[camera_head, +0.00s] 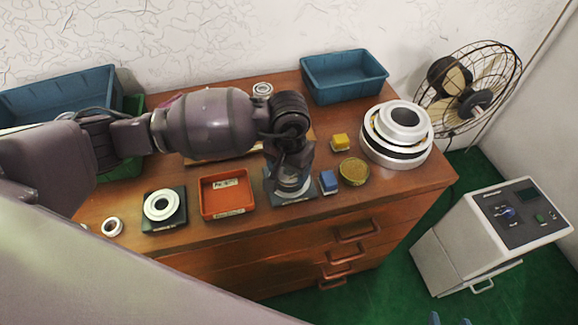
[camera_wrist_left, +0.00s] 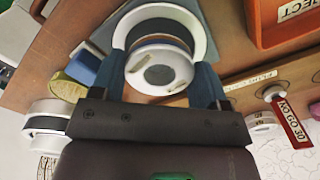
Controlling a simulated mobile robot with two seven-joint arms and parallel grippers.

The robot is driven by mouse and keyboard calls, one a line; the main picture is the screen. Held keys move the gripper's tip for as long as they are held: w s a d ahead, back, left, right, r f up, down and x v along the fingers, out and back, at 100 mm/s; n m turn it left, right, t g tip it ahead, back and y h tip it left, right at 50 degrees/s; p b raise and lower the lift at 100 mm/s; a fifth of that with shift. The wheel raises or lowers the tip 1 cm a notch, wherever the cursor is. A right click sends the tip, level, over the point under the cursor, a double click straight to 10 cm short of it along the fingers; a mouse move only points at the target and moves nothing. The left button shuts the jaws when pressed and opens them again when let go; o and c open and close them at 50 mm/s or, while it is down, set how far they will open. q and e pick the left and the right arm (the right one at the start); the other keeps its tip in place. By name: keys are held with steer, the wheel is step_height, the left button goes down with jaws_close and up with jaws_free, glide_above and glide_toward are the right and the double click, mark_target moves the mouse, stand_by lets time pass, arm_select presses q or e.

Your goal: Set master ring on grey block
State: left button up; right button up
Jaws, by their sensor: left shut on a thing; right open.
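My left gripper (camera_head: 290,180) points down over the grey block (camera_head: 310,197) at the front middle of the dresser. It is shut on a white ring with a dark band, taken as the master ring (camera_head: 291,188). In the left wrist view the blue fingers of the gripper (camera_wrist_left: 162,88) sit on both sides of the ring (camera_wrist_left: 160,72). A wider white rim shows behind it there; I cannot tell whether the ring touches the block. Only the blue fingertips of my right gripper (camera_head: 450,320) show at the bottom edge, apart and empty.
A red reject tray (camera_head: 227,212) and a dark block with a white ring (camera_head: 160,204) stand left. A blue block (camera_head: 328,181), brass disc (camera_head: 354,171), yellow block (camera_head: 340,142) and ring stack (camera_head: 395,155) stand right. A blue bin (camera_head: 343,75) is behind.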

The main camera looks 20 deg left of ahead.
arm_select(q)
steer(key=shift+f+b, duration=0.5)
steer(key=shift+f, duration=0.3)
steer(key=o, duration=1.3)
steer(key=shift+r, duration=0.25)
step_height(320, 180, up, 10)
steer(key=shift+r+p, duration=0.15)
steer(key=shift+p, duration=0.3)
steer(key=shift+s, duration=0.1)
